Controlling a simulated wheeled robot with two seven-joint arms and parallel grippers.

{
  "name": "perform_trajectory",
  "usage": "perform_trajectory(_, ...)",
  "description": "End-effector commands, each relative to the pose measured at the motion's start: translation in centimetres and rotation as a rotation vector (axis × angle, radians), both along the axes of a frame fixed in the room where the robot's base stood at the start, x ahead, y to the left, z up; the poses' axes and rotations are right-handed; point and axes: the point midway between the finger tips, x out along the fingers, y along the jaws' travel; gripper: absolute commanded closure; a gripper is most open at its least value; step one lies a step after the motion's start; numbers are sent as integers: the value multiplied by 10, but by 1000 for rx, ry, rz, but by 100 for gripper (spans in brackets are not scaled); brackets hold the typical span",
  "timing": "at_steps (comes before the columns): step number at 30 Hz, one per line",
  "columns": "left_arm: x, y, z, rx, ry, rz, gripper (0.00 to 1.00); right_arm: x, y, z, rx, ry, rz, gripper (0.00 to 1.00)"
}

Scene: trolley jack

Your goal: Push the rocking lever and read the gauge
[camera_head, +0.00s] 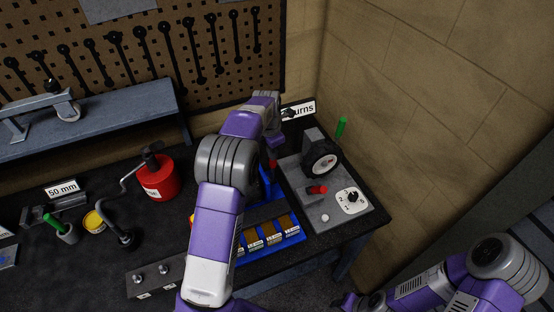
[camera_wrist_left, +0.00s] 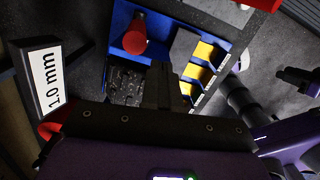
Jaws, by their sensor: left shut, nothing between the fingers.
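A grey panel (camera_head: 335,213) on the bench carries a round black-rimmed gauge (camera_head: 322,159), too small to read. A short red-tipped lever (camera_head: 317,189) stands in front of the gauge. A white plate with a black knob (camera_head: 351,200) is to its right. My left arm reaches over the blue tray (camera_head: 297,238), left of the panel, and hides part of it. In the left wrist view my left gripper (camera_wrist_left: 160,82) is shut and empty above the tray, near a red knob (camera_wrist_left: 134,38). My right arm is at the lower right; its fingers cannot be made out.
A red can (camera_head: 157,177), a yellow tin (camera_head: 94,221) and a grey block with pegs (camera_head: 155,277) stand left of my arm. A 1.0 mm sign (camera_wrist_left: 50,82) is close to the left gripper. Walls close the back and right.

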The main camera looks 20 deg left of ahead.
Motion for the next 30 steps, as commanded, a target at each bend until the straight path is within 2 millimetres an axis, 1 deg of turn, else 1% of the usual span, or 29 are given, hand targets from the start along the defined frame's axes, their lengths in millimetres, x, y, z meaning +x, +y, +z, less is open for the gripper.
perform_trajectory(1, -2, -1, 11, 0, -5, 0, 100, 0, 0, -3, 0, 0, 0, 57)
perform_trajectory(3, -3, -3, 25, 0, -5, -1, 100, 0, 0, -3, 0, 0, -1, 57)
perform_trajectory(6, -6, -4, 41, 2, -6, 1, 100, 0, 0, -4, 0, 0, -1, 57)
perform_trajectory(10, -9, -4, 54, 4, -5, 1, 100, 0, 0, -4, 0, 0, -1, 57)
perform_trajectory(15, -10, -4, 59, 3, -4, 2, 100, 0, 0, -4, 0, 0, -1, 57)
perform_trajectory(30, -10, -4, 59, 4, -5, 2, 100, 0, 0, -4, 0, 0, -1, 57)
